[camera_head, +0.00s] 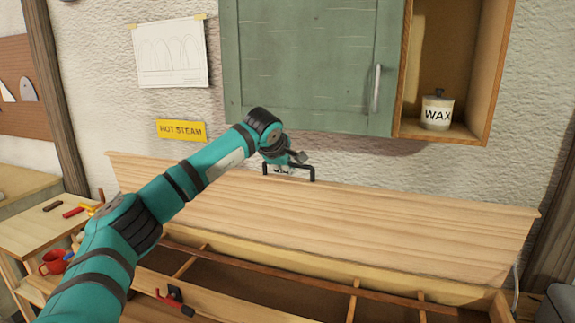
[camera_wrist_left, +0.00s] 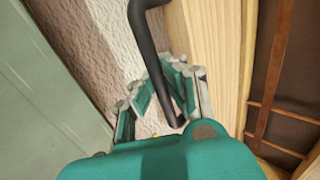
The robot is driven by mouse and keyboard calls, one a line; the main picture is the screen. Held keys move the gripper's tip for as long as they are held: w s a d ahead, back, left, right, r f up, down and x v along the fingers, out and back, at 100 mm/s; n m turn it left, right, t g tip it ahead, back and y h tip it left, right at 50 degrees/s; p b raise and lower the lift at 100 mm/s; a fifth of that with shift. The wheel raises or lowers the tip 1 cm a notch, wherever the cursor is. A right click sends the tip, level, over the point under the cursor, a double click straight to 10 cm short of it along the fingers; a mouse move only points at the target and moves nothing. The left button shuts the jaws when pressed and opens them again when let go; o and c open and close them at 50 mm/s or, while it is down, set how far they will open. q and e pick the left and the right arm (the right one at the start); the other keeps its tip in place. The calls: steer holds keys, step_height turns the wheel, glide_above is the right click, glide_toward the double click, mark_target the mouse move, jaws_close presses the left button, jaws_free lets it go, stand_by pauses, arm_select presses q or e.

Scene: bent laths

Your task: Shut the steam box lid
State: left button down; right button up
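The steam box lid (camera_head: 330,215) is a long pale wooden panel, standing raised and tilted back toward the wall behind the open steam box (camera_head: 270,285). A black bar handle (camera_head: 313,173) is at its upper edge; it also shows in the wrist view (camera_wrist_left: 148,45). My left gripper (camera_head: 290,164) is at the handle's left part. In the left wrist view the fingers (camera_wrist_left: 167,88) are spread with the handle bar between them, and a gap shows on its left side. Contact with the handle is unclear. My right gripper is not in view.
A green wall cabinet (camera_head: 310,65) hangs above the lid, with a wax pot (camera_head: 437,112) on its open shelf. A yellow "HOT STEAM" sign (camera_head: 181,131) is on the wall. A side table (camera_head: 40,228) with small tools and a red mug (camera_head: 53,262) stand at the left.

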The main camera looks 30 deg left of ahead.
arm_select(q)
steer(key=shift+s, duration=0.15)
steer(key=s+d+f, duration=0.2)
steer(key=s+f, duration=0.3)
steer(key=s, duration=0.4)
steer(key=s+d+f, duration=0.3)
steer(key=s+f, duration=0.2)
steer(key=s, duration=0.5)
steer(key=s+f, duration=0.3)
steer(key=f, duration=0.3)
steer(key=s+d+f, duration=0.1)
steer(key=s+f, duration=0.3)
steer(key=f, duration=0.3)
steer(key=shift+d+f, duration=0.15)
steer(key=shift+f, duration=0.05)
step_height(320, 180, down, 8)
steer(key=b, duration=1)
steer(key=shift+s+r+b, duration=0.2)
steer(key=shift+s+b, duration=0.1)
steer(key=shift+s, duration=0.05)
steer(key=shift+d, duration=0.1)
